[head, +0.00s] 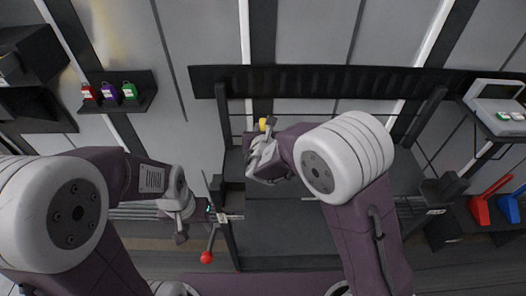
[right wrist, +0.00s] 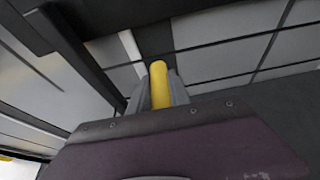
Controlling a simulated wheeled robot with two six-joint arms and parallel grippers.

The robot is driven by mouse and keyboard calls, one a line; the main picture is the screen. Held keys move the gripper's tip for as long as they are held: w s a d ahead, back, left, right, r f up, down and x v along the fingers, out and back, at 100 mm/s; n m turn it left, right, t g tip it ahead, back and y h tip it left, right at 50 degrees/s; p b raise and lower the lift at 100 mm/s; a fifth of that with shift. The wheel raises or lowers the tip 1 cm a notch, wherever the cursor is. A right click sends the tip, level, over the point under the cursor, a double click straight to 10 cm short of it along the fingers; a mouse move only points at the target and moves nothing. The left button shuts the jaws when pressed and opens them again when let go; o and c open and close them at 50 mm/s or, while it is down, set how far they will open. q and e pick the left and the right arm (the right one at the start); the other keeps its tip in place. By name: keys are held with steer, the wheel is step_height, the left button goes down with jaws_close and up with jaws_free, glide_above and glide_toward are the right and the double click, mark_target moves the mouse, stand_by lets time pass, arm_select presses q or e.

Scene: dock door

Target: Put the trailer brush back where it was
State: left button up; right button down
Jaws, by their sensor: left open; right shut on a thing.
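My right gripper (head: 262,136) is shut on a yellow rod-shaped handle (head: 265,124), in front of the dark horizontal beam. In the right wrist view the yellow handle (right wrist: 159,86) stands between the two grey fingers. It may belong to the trailer brush, but no bristles show and its far end is hidden. My left gripper (head: 228,214) is open and empty at lower left of centre, apart from the yellow handle.
A dark beam (head: 330,80) crosses the door on posts. A red-knobbed lever (head: 206,257) hangs below my left gripper. A small shelf (head: 145,98) holds red, purple and green items. Red (head: 482,208) and blue (head: 508,209) objects and a tray (head: 490,112) stand at right.

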step_height(320, 180, down, 8)
steer(key=shift+f+b, duration=0.1)
steer(key=shift+b, duration=0.75)
steer(key=shift+f, duration=0.3)
steer(key=shift+f, duration=0.1)
steer(key=c, duration=1.2)
jaws_free()
